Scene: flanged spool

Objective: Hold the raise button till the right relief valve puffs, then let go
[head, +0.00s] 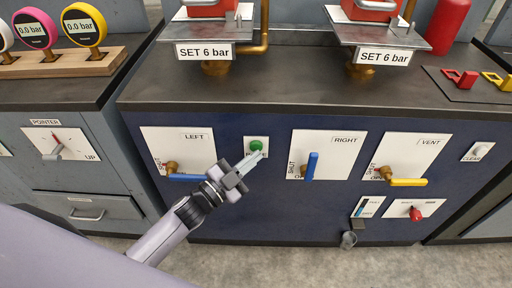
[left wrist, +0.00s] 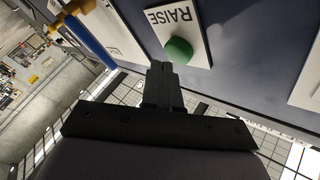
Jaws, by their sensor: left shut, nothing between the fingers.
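The green raise button (head: 256,145) sits on a small white plate on the blue cabinet front. In the left wrist view the green button (left wrist: 178,52) stands out from its plate marked RAISE (left wrist: 172,22). My left gripper (head: 262,156) is shut and empty, its fingertips just below the button. In the left wrist view the closed fingers (left wrist: 161,72) end close to the button's lower left; I cannot tell whether they touch it. The right relief valve (head: 375,8) is red, behind a SET 6 bar sign, cut off by the top edge. No puff shows. My right gripper is out of view.
The LEFT valve's blue handle (head: 186,178) lies level; the RIGHT valve's blue handle (head: 312,165) points up and down. The VENT valve's yellow handle (head: 408,182) lies level. A red knob (head: 416,214) sits below. Gauges reading 0.0 bar stand in a wooden rack (head: 60,65).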

